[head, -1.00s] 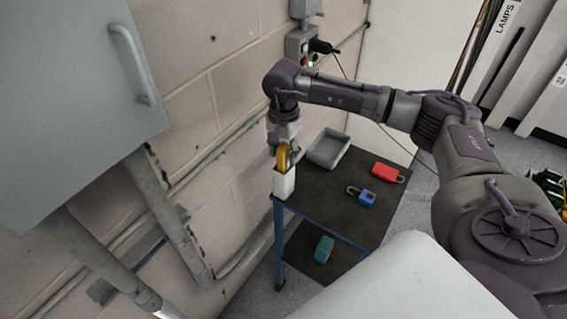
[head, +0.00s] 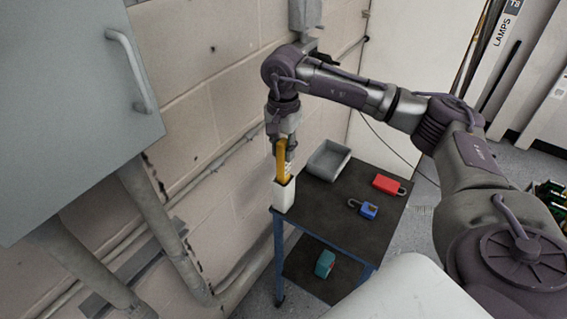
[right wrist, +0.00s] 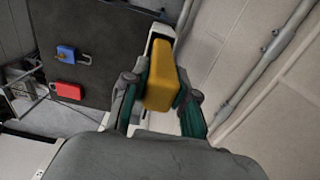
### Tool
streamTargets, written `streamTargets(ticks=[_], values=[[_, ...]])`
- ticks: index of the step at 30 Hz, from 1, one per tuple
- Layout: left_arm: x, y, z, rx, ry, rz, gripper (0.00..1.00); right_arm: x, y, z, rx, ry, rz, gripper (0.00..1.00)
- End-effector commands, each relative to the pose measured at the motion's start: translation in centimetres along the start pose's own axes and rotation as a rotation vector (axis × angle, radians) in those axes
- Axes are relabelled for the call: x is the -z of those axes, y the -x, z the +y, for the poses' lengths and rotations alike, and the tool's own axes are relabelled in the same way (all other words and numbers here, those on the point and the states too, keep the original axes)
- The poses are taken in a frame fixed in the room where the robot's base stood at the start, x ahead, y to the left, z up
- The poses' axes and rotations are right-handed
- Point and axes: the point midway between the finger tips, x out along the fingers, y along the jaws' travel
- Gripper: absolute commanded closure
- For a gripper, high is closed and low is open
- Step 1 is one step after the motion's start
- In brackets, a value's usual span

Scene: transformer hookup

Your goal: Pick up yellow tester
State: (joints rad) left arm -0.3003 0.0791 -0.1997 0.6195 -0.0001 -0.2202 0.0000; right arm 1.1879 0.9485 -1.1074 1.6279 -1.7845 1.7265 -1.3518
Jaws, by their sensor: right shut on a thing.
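The yellow tester (head: 281,161) stands upright with its lower end at the mouth of a white holder (head: 284,196) on the near left corner of the dark cart. My right gripper (head: 286,147) is shut on the tester's upper part from above. In the right wrist view, the tester (right wrist: 161,80) sits between the two fingers of the right gripper (right wrist: 158,98), with the white holder (right wrist: 163,32) beyond it. I cannot tell how deep the tester's lower end sits in the holder. My left gripper is not in view.
The cart top (head: 330,214) also bears a grey tray (head: 328,160), a red padlock (head: 388,184) and a blue padlock (head: 366,208). A teal object (head: 324,263) lies on the lower shelf. The block wall (head: 225,125) and a grey cabinet (head: 75,100) are close at left.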

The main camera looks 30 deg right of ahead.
Motion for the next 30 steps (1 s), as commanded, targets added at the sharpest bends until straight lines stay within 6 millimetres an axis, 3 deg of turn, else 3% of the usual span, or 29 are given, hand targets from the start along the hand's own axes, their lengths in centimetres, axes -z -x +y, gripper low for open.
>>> streamTargets(ticks=[9, 15, 21, 30], values=[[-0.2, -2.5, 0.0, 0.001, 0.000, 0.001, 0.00, 0.0, 7.6, -0.2, 0.008, 0.000, 0.001, 1.00], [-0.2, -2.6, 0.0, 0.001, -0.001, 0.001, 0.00, 0.0, 11.7, -0.1, 0.004, 0.001, 0.002, 1.00], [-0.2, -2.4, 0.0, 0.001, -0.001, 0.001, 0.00, 0.0, 13.0, 0.0, 0.001, 0.000, 0.000, 1.00], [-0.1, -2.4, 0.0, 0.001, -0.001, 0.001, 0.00, 0.0, 13.1, 0.0, 0.000, 0.000, 0.000, 1.00]])
